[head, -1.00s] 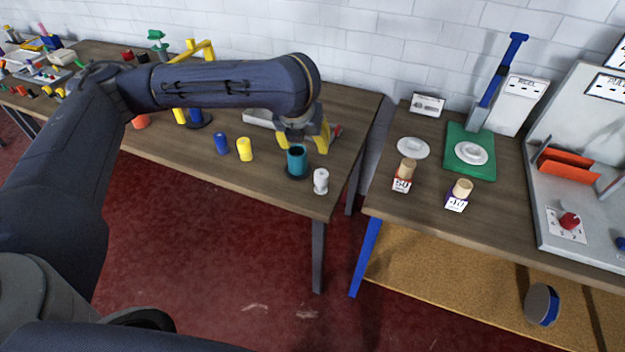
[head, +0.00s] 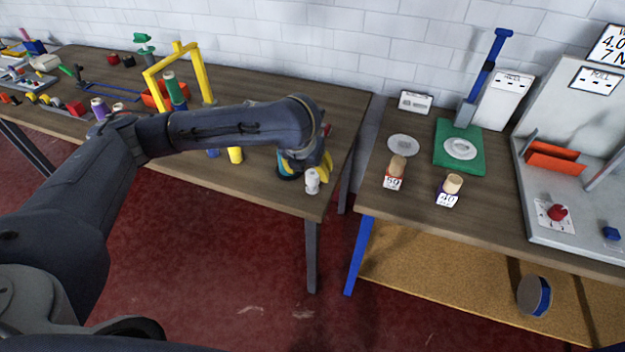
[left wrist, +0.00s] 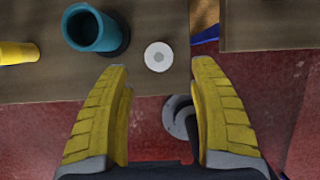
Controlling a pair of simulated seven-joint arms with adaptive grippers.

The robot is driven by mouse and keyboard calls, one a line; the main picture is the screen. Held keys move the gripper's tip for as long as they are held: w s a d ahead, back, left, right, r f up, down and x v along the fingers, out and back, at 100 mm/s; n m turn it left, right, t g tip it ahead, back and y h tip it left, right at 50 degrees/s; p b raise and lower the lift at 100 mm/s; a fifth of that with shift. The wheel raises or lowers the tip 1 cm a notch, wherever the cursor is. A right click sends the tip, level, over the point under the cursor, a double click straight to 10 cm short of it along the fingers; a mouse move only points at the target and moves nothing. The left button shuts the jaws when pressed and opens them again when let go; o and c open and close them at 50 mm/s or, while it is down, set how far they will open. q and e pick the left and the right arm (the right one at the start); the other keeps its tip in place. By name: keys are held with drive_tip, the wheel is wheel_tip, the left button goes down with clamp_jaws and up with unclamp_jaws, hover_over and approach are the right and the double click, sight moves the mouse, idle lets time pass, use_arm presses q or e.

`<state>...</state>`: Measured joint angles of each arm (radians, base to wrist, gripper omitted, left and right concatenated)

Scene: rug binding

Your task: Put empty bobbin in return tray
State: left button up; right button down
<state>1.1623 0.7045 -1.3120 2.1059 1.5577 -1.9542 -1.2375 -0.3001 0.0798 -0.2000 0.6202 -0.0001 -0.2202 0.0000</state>
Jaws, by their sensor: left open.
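A white bobbin (head: 312,181) stands upright near the front right corner of the left table. In the left wrist view the white bobbin (left wrist: 158,57) shows from above, just beyond and between my fingertips. My left gripper (head: 318,168) is open and empty, right by the bobbin; its yellow fingers (left wrist: 162,68) are spread apart. A teal cylinder (left wrist: 94,29) stands beside the bobbin and is mostly hidden by the gripper in the head view. No tray is clearly marked as the return tray; an orange tray (head: 153,99) lies farther back on this table. My right gripper is out of view.
A gap separates this table from the right table, which bears a green mat (head: 452,165) and two tan-topped spools.

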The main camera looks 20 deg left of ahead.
sight(312, 174)
use_arm(q)
drive_tip(key=shift+x, duration=3.5)
drive_tip(key=shift+o, duration=0.2)
drive_tip(key=shift+w+r, duration=0.1)
drive_tip(key=c, duration=1.3)
drive_tip(key=shift+r, duration=0.1)
